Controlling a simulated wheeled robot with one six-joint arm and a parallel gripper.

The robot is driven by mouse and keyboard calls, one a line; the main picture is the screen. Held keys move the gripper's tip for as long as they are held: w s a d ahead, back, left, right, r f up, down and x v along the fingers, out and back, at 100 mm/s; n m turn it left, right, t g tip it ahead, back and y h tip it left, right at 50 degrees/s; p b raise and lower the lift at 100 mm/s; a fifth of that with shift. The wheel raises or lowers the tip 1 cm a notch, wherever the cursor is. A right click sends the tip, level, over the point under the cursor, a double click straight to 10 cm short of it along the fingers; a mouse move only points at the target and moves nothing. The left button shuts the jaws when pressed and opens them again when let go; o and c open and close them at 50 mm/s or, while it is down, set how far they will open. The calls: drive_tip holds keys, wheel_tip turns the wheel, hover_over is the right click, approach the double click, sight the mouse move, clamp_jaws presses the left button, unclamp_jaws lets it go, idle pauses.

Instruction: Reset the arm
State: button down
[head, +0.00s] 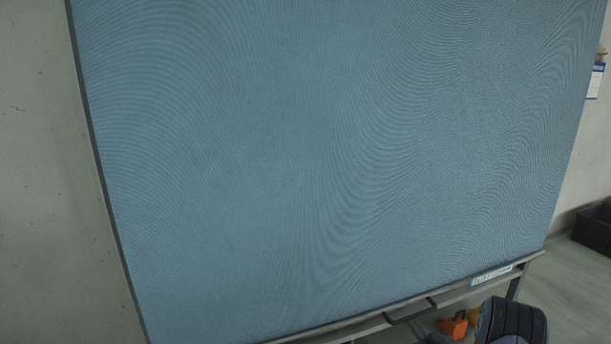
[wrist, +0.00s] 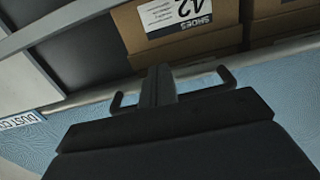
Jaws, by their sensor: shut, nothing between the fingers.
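My gripper (wrist: 157,84) is in the wrist view, dark and shut, with nothing held. Its tip overlaps the black bar handle (wrist: 228,77) of a blue curtain in the picture. I cannot tell whether they touch. In the head view, a dark ribbed part of my arm (head: 511,320) shows at the bottom right. My gripper's tip is not clear there.
A large blue curtain (head: 320,150) fills the head view, with a grey bottom rail and a black handle (head: 410,314). The wrist view, upside down, shows cardboard shoe boxes (wrist: 185,45) beyond the rail. A black crate (head: 594,228) stands far right.

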drive_tip(key=shift+f, duration=0.15)
drive_tip(key=p+v, duration=0.1)
drive_tip(key=v, duration=0.1)
drive_tip(key=f+p+v, duration=0.1)
drive_tip(key=p+v, duration=0.1)
drive_tip(key=shift+s, duration=0.1)
idle(1.4)
drive_tip(key=shift+a, duration=0.1)
